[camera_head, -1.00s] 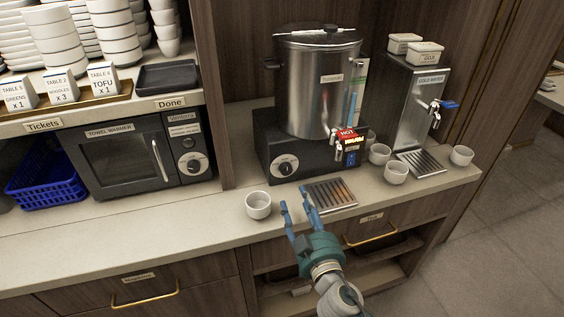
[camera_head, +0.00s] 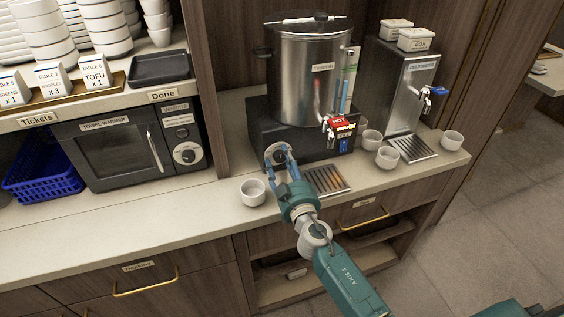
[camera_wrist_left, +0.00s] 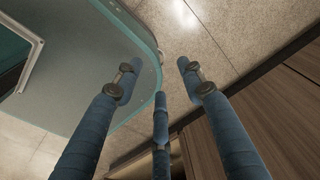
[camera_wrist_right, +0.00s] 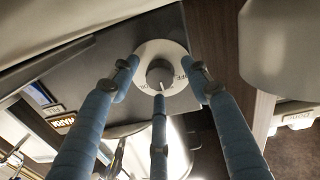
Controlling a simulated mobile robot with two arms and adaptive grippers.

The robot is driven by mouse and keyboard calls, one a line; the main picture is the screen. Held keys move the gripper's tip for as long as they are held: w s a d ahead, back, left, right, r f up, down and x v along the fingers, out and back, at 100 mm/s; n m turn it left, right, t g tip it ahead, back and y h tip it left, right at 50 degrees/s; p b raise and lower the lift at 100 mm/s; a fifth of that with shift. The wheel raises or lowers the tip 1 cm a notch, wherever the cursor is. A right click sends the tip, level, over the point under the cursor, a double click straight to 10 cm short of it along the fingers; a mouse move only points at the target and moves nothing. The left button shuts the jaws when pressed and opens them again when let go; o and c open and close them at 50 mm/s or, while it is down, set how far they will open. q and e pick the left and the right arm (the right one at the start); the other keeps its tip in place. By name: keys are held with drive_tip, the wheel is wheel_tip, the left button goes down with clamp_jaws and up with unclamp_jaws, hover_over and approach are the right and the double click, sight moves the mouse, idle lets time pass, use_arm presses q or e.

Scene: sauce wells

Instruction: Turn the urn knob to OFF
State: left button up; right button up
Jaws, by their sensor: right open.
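The urn (camera_head: 305,85) is a steel cylinder on a dark base with a red HOT label by its tap. Its knob (camera_wrist_right: 159,72) is dark on a round pale dial in the right wrist view. Lettering like OFF shows on the dial's right side; a pale mark on the knob points down in that picture. My right gripper (camera_head: 277,152) is open at the dial, its fingers spread around the knob; contact cannot be told. In the head view the fingers partly cover the knob. My left gripper (camera_wrist_left: 160,80) is open and empty, over the floor beside my teal base.
A white cup (camera_head: 252,192) stands left of my right gripper. A drip tray (camera_head: 327,180) lies to its right. More cups (camera_head: 387,157) and the cold water dispenser (camera_head: 405,90) stand further right. The towel warmer (camera_head: 125,150) is at left. The front counter at left is clear.

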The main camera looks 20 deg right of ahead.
drive_tip(key=c, duration=1.1)
use_arm(q)
drive_tip(key=shift+s+a+f, duration=0.1)
drive_tip(key=shift+s, duration=1.15)
use_arm(e)
drive_tip(key=shift+c, duration=0.2)
use_arm(q)
drive_tip(key=shift+w, duration=0.45)
